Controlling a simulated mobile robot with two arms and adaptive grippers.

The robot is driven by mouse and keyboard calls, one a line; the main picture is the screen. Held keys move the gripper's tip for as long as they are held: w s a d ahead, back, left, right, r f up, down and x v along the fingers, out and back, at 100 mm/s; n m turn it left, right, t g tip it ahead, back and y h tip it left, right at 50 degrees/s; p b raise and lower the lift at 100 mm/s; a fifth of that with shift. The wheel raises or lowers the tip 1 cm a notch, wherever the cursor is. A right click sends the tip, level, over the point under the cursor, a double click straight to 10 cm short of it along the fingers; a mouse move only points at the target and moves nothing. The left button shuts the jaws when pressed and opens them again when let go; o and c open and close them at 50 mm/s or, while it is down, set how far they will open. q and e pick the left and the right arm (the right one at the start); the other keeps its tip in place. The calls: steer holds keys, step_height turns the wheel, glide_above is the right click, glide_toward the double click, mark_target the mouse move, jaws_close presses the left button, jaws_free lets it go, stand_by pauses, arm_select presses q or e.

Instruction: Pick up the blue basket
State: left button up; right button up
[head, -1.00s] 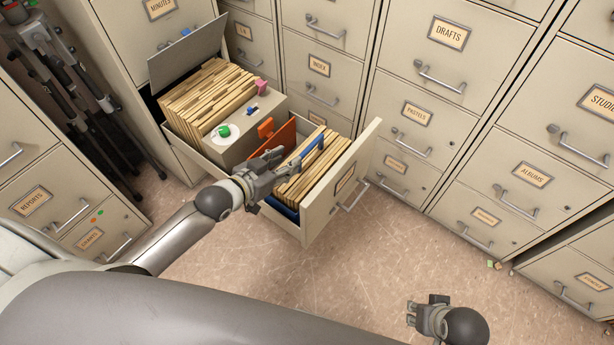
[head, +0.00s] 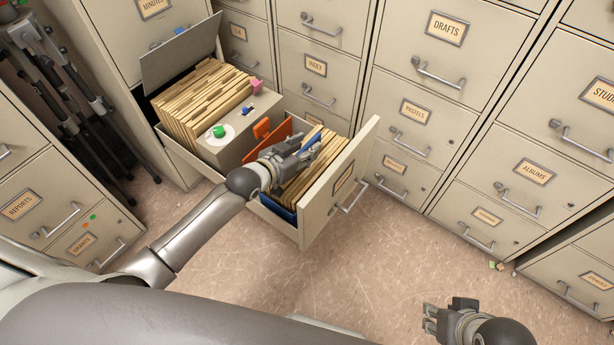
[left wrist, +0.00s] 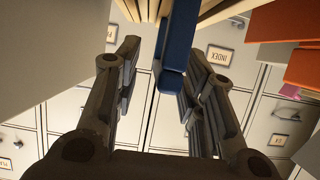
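The blue basket (head: 279,210) sits in the pulled-out lower drawer and holds several tan folders. Its blue handle shows near my left gripper (head: 306,150), which is over the drawer. In the left wrist view, a blue strip of the basket (left wrist: 178,42) runs between the spread fingers of the left gripper (left wrist: 163,75), closer to the right finger. The left gripper is open; whether a finger touches the strip I cannot tell. The arm and hand hide part of the basket. My right gripper (head: 430,318) is at the lower right, open and empty above the floor.
An orange divider (head: 268,130) stands behind the basket. The drawer front (head: 335,195) rises right of the basket.

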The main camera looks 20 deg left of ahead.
arm_select(q)
steer(key=shift+x, duration=0.9)
steer(key=shift+a, duration=0.1)
jaws_close()
steer(key=shift+r, duration=0.25)
